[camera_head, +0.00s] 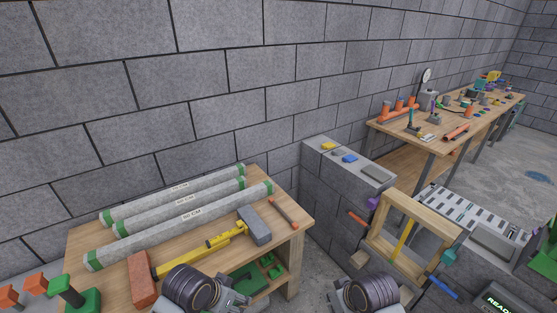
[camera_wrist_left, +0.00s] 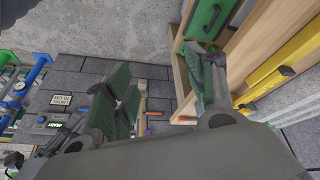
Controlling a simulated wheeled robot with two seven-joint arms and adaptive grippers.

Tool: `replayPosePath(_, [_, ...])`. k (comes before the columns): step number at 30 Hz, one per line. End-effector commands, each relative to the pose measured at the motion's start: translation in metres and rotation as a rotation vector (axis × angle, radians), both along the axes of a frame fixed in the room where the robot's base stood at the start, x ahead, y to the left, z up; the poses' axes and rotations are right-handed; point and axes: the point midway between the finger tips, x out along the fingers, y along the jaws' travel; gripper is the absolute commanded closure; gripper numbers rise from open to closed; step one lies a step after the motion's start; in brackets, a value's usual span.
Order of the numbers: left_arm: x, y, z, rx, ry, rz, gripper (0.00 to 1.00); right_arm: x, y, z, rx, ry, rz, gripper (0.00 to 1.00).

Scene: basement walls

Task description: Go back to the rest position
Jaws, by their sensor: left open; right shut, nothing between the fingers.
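My right gripper (camera_head: 338,299) is at the bottom of the head view, right of the near workbench. It is shut and empty, with its dark round wrist beside it. My left gripper (camera_head: 236,302) shows partly at the bottom edge, low in front of the near workbench. In the left wrist view my left gripper (camera_wrist_left: 158,64) has its two green-padded fingers spread apart, with nothing between them.
A block wall (camera_head: 330,176) and wooden frame (camera_head: 376,230) stand right. A far workbench (camera_head: 395,128) holds tools.

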Motion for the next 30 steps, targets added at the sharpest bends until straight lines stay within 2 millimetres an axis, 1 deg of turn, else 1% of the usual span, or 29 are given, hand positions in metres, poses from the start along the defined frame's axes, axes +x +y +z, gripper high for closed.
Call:
replayPosePath(1, [-0.006, 0.007, -0.002, 0.002, 0.006, 0.028, 0.45, -0.007, -0.006, 0.000, -0.008, 0.007, -0.019, 1.00])
replayPosePath(6, [-0.021, 0.033, -0.007, 0.026, 0.015, 0.122, 0.45, -0.027, -0.027, 0.002, -0.037, 0.020, -0.080, 1.00])
replayPosePath(12, [-0.036, 0.059, -0.012, 0.058, 0.027, 0.204, 0.45, -0.044, -0.045, 0.005, -0.064, 0.031, -0.135, 1.00])
replayPosePath(18, [-0.047, 0.076, -0.014, 0.082, 0.036, 0.254, 0.45, -0.055, -0.056, 0.008, -0.083, 0.038, -0.169, 1.00])
replayPosePath(28, [-0.062, 0.097, -0.017, 0.117, 0.049, 0.316, 0.45, -0.068, -0.069, 0.012, -0.106, 0.045, -0.208, 1.00])
replayPosePath(30, [-0.061, 0.098, -0.022, 0.119, 0.051, 0.316, 0.45, -0.067, -0.069, 0.006, -0.106, 0.048, -0.209, 1.00])
